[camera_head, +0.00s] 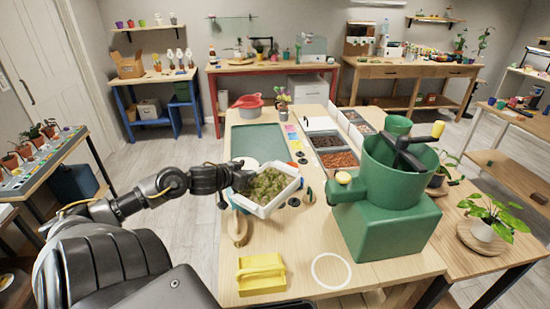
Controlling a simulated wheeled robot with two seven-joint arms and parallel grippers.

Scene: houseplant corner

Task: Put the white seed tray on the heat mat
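A white tray (267,205) filled with green-brown moss-like matter is at the middle of the wooden table and looks tilted; it may be the seed tray. My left gripper (241,177) reaches in from the left and meets the tray's left end. Its fingers are small and dark there, so I cannot tell whether they are shut on the rim. A flat dark green mat (258,140) lies behind the tray on the left half of the table; it may be the heat mat. The tray and gripper hide its near part. My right gripper is not in view.
A big green machine (385,220) with a hopper stands right of the tray. A yellow caddy (261,274) and a white ring (331,271) lie at the near edge. A soil-filled box (339,160) stands behind. A red bowl (248,102) sits at the back.

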